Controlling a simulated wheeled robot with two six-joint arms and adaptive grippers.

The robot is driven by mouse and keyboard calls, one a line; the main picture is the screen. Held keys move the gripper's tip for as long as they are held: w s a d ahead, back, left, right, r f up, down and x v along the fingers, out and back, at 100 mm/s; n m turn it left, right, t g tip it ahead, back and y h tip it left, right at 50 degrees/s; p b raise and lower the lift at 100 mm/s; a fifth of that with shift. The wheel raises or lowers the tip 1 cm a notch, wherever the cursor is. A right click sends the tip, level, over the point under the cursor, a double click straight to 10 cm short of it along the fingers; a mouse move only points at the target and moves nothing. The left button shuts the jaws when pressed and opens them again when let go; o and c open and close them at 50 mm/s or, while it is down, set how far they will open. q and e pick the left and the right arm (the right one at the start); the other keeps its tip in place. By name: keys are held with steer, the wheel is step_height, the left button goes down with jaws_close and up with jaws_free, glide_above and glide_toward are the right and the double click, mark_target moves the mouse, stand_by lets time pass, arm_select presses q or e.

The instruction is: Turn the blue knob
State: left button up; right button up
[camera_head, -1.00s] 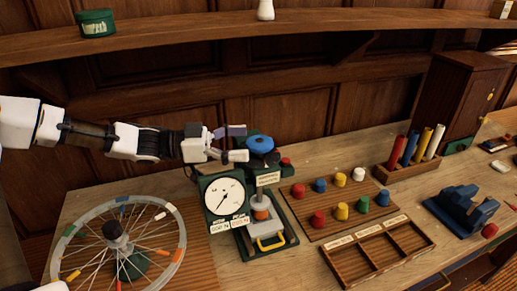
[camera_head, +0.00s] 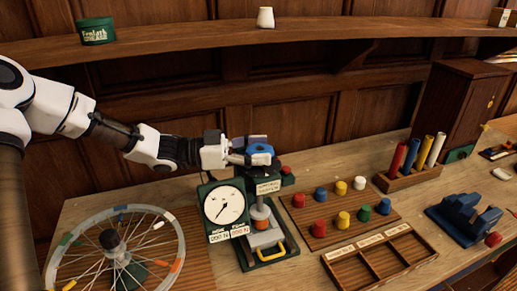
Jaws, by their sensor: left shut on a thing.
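The blue knob (camera_head: 260,150) sits on top of a dark green press (camera_head: 266,190) with a round white dial (camera_head: 224,204) on its left front. My left gripper (camera_head: 256,151) reaches in from the left at the knob's height. Its fingers are around the knob and shut on it, hiding part of its rim. Under the knob, a metal plunger and an orange piece (camera_head: 261,223) stand above a plate with a yellow handle (camera_head: 270,251). My right gripper is not in view.
A spoked wheel (camera_head: 170,270) lies at the left front. A board with coloured pegs (camera_head: 300,213) and an empty compartment tray (camera_head: 428,247) are to the right. A rack of coloured tubes (camera_head: 408,180) stands farther right. A wooden shelf (camera_head: 200,41) runs above.

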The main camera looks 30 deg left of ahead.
arm_select(q)
steer(key=shift+r, duration=0.15)
steer(key=shift+w+r+m+g+h+p, duration=0.1)
steer(key=shift+m+g+h+p, duration=0.6)
steer(key=shift+m+g+p, duration=0.35)
steer(key=shift+m+g+h+p, duration=0.4)
steer(key=shift+m+g, duration=0.15)
steer(key=shift+g, duration=0.7)
steer(key=m+g, duration=0.2)
steer(key=g, duration=0.1)
steer(key=shift+f+h, duration=0.2)
steer(key=shift+h, duration=0.2)
steer(key=shift+m+g+b, duration=0.4)
steer(key=shift+m+g, duration=0.9)
steer(key=shift+g, duration=0.6)
steer(key=shift+r, duration=0.1)
steer(key=o, duration=1.1)
steer(key=shift+o, duration=0.2)
steer(key=shift+a, duration=0.1)
